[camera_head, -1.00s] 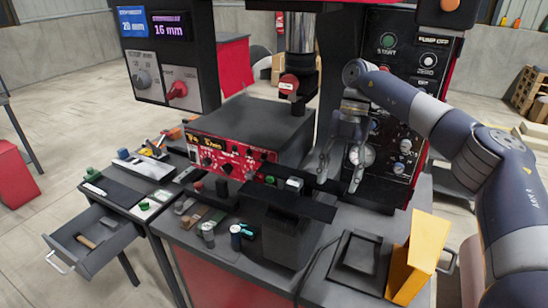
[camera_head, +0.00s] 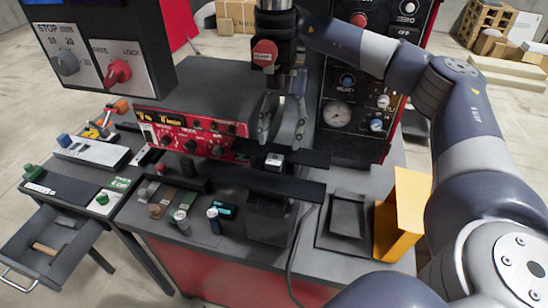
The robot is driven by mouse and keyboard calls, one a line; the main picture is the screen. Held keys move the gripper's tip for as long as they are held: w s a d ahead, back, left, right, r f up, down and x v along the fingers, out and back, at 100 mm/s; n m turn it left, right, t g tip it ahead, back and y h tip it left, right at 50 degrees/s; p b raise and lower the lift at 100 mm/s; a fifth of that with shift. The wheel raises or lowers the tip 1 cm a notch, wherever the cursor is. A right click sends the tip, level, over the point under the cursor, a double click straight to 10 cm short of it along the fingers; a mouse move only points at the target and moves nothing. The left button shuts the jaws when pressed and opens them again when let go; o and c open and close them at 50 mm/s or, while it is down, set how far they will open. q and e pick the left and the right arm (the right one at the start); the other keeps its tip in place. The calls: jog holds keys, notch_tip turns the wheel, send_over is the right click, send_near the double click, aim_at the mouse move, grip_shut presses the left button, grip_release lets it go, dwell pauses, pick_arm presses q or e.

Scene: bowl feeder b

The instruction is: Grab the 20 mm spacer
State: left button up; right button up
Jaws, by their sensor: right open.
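My right gripper (camera_head: 283,140) is open and empty, pointing down above the black ledge (camera_head: 300,185) in front of the red control unit (camera_head: 190,138). A small silver block with a dark body (camera_head: 274,160) sits on the ledge just below the fingertips; I cannot tell whether the fingers are touching it. Several small blocks and cylinders stand on the bench to the left, among them a grey-green one (camera_head: 181,220) and a dark one with a light blue top (camera_head: 214,220). No size marking is readable on them, so I cannot tell which is the 20 mm spacer. My left gripper is out of view.
A yellow upright holder (camera_head: 402,215) and a black tray (camera_head: 346,218) are at the bench's right. An open drawer (camera_head: 45,245) is at lower left.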

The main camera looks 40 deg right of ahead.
aim_at(274, 162)
jog(key=shift+s+a, duration=0.55)
jog(key=shift+a, duration=0.05)
jog(key=s+a+p, duration=0.2)
jog(key=s+a, duration=0.1)
jog(key=shift+a+r, duration=0.1)
jog(key=shift+a, duration=0.15)
jog(key=shift+s+a+f+p, duration=0.1)
jog(key=shift+s+f+p, duration=0.05)
jog(key=shift+f+p, duration=0.15)
jog(key=shift+f, duration=0.2)
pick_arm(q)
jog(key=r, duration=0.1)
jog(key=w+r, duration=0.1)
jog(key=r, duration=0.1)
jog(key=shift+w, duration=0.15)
pick_arm(e)
jog(key=shift+f, duration=0.2)
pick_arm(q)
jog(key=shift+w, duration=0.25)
pick_arm(e)
jog(key=c, duration=1.2)
